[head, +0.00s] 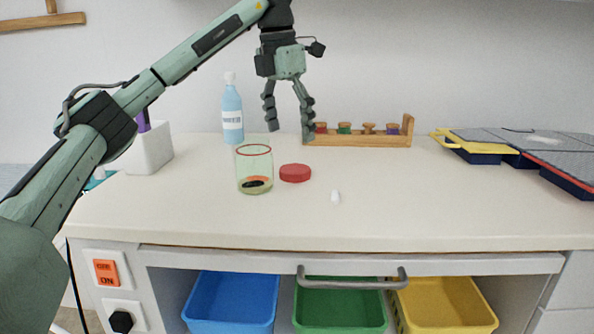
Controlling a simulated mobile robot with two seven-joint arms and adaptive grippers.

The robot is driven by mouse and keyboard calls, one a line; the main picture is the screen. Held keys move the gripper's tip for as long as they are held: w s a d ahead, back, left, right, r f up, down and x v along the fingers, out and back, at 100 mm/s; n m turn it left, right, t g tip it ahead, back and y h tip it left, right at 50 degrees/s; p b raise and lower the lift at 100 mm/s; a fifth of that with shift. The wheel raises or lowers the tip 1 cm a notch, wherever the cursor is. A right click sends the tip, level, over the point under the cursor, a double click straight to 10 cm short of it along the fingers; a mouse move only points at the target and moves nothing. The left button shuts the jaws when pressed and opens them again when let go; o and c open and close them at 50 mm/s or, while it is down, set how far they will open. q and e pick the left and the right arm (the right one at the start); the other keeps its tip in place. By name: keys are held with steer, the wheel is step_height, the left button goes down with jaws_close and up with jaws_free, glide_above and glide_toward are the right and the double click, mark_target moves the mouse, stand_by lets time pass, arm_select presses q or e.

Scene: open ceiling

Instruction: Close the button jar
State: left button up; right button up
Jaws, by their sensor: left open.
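The button jar (254,168) is a clear glass with a red rim, upright on the white counter, with dark and orange buttons at its bottom. Its top is uncovered. A round red lid (295,173) lies flat on the counter just right of the jar, apart from it. My left gripper (289,125) hangs from above with its fingers pointing down, open and empty. In the picture it appears above and behind the jar and lid, near the wooden rack. My right gripper is not in view.
A blue bottle (232,112) stands behind the jar. A wooden spool rack (360,140) is at the back. Dark and yellow trays (480,148) fill the right. The front counter (420,215) is clear.

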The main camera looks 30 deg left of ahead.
mark_target(295, 169)
arm_select(q)
steer(key=shift+w+f, duration=0.2)
steer(key=shift+f, duration=1)
steer(key=shift+d, duration=0.1)
steer(key=f, duration=0.5)
steer(key=shift+w+d+f, duration=0.1)
steer(key=shift+w+d, duration=0.05)
steer(key=shift+d, duration=0.05)
steer(key=c, duration=0.8)
